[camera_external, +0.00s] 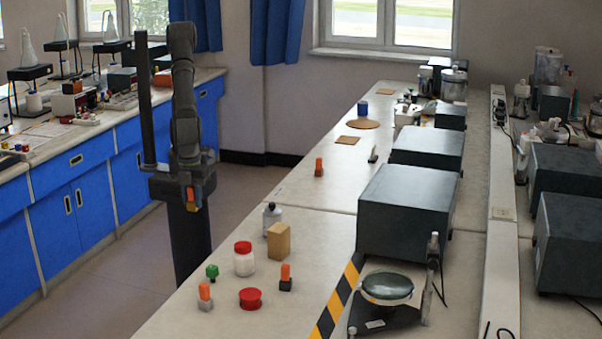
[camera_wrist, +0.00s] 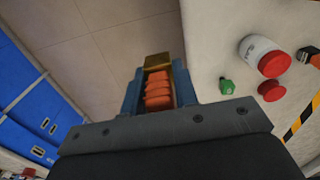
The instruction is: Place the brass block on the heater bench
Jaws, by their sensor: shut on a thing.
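My gripper (camera_wrist: 157,96) is shut on the orange ribbed handle of the brass block (camera_wrist: 157,61), between its two blue fingers. The block's gold-coloured part shows beyond the handle. In the external view my gripper (camera_external: 192,196) hangs left of the white table, and the held block's orange handle (camera_external: 196,187) shows there. The wrist view shows bare floor behind the block. A black stand with a round glass-like dish (camera_external: 387,287) is at the table's front right, beyond black-yellow tape. I cannot tell surely whether it is the heater bench.
On the table (camera_external: 330,225) stand a white red-lidded jar (camera_external: 244,260), a red lid (camera_external: 250,298), a green stopper (camera_external: 212,271), a wooden block (camera_external: 279,241), a grey bottle (camera_external: 271,218) and several orange-handled blocks (camera_external: 286,277). Large dark boxes (camera_external: 408,212) line the right side. Striped tape (camera_external: 336,300) lies in front.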

